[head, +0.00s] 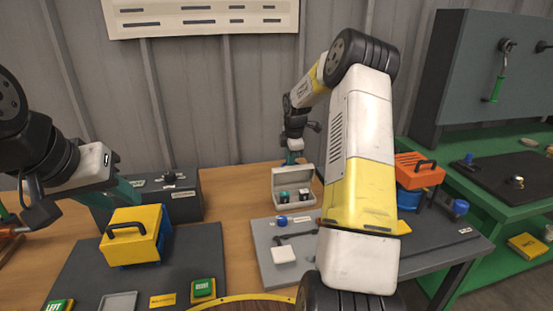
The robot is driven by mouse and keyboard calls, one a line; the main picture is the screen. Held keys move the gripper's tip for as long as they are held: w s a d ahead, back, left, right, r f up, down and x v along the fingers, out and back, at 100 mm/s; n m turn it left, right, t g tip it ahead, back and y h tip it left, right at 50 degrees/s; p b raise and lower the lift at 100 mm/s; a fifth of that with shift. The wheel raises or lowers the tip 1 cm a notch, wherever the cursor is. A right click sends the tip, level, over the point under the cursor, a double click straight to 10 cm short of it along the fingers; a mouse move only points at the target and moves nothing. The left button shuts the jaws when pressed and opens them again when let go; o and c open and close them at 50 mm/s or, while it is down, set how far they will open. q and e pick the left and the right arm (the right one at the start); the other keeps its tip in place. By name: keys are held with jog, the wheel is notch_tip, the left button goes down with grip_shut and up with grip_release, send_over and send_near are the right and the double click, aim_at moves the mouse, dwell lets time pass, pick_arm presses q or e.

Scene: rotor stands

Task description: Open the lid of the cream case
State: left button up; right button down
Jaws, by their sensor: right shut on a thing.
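The cream case (279,203) stands on the wooden table near the middle of the head view. Its lid (293,175) is raised at the back, and small teal, white and dark items show inside. My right gripper (291,159) points down at the lid's top edge and is shut on the lid; its fingertips are small and partly hidden. My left gripper (128,191) is at the left, above and behind the yellow case, well away from the cream case. Its teal fingers show side-on, so their opening cannot be made out.
A yellow case (133,219) with a black handle sits on a dark mat (205,250) at left. A grey board (262,240) with a white block lies in front of the cream case. An orange-lidded box (419,172) stands right. My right arm hides part of the table.

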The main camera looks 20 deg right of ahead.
jog(key=shift+w+f, duration=0.1)
jog(key=shift+w, duration=0.1)
jog(key=shift+w+f, duration=0.35)
jog(key=shift+w, duration=0.25)
jog(key=shift+w+d+f, duration=0.1)
jog(key=shift+w+f, duration=0.35)
jog(key=shift+w, duration=0.05)
jog(key=c, duration=1.2)
grip_release()
jog(key=shift+f, duration=0.15)
jog(key=shift+c, duration=0.2)
